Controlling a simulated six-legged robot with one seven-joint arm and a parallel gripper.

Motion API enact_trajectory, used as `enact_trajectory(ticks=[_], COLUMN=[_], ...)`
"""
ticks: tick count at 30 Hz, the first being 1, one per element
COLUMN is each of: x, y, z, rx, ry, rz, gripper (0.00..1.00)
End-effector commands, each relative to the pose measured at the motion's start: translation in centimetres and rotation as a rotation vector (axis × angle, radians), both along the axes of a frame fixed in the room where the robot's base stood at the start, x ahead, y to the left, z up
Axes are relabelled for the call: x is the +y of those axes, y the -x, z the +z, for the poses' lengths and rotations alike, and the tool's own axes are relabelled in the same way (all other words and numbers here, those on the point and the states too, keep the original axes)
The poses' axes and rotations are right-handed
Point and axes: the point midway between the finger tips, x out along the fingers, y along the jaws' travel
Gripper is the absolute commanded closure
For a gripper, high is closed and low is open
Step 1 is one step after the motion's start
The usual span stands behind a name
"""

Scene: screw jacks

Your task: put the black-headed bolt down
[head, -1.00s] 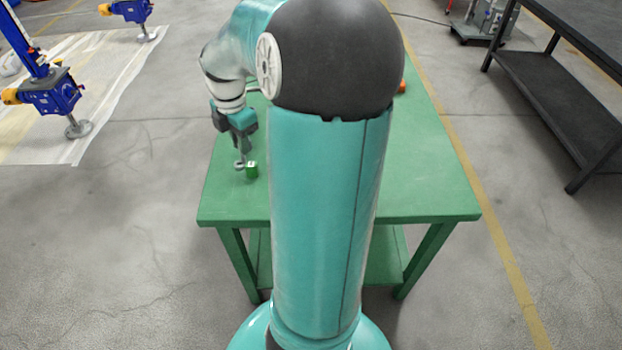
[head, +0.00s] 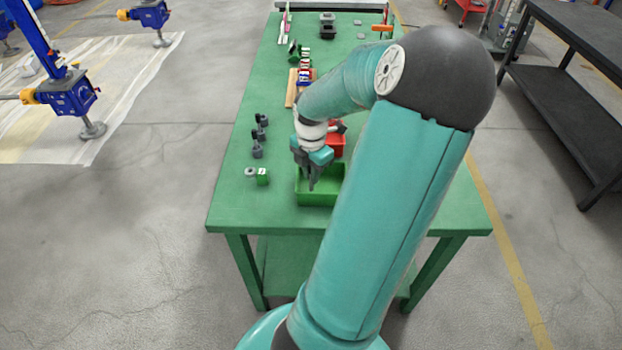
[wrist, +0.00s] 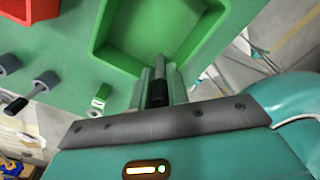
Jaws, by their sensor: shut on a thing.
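My gripper (head: 312,184) points down over the green bin (head: 316,200) near the front of the green table. In the wrist view its fingers (wrist: 160,82) are shut on a dark bolt with a black end (wrist: 158,94). The bolt's lower part is hidden between the fingers. The open green bin (wrist: 118,62) lies just past the fingertips in that view, and its floor looks bare. I cannot tell exactly how high the bolt is above the bin floor.
A red bin (head: 337,146) stands behind the green one. A small green block (head: 262,177) and a grey ring-like part (head: 250,172) sit to the left. The front left table corner is clear.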

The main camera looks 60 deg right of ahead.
Motion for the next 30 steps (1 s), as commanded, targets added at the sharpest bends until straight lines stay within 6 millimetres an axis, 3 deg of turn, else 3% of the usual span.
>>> enact_trajectory(ticks=[3,6,17,18,19,30], x=[0.1,0.1,0.0,0.0,0.0,0.0], y=[-0.1,-0.1,-0.1,-0.1,-0.1,-0.1], z=[-2.0,-2.8,-3.2,-3.2,-3.2,-2.8], rx=[0.0,0.0,0.0,0.0,0.0,0.0], ry=[-0.004,-0.001,-0.001,0.0,0.0,0.0], rz=[0.002,0.001,0.0,0.0,-0.001,-0.001], gripper=[1.0,1.0,1.0,0.8,0.74,0.74])
